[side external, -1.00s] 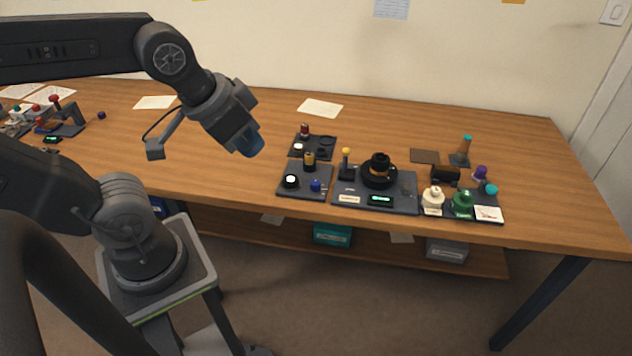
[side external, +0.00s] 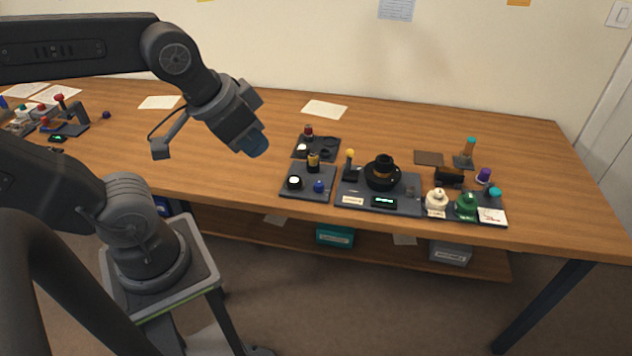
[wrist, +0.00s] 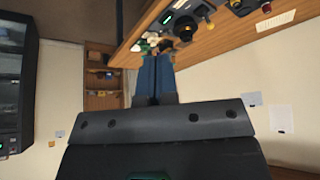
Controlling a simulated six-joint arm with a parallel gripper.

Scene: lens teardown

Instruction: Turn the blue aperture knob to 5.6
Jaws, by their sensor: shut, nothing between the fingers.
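The blue aperture knob (side external: 319,186) is a small round knob at the front right of a dark plate (side external: 306,194), beside a white-topped black knob (side external: 294,183). Any marking for 5.6 is too small to read. My gripper (side external: 257,149) hangs in the air to the left of the plate and above the table, apart from the knob. Its blue fingers are shut with nothing between them, and they show together in the wrist view (wrist: 154,82). I cannot make out the blue knob in the wrist view.
A black lens (side external: 381,176) stands on the neighbouring plate, with a yellow-topped lever (side external: 349,165) and a lit display (side external: 384,202). White (side external: 436,204) and green (side external: 466,207) bottle-like pieces stand to the right. The table (side external: 215,178) is clear below my gripper.

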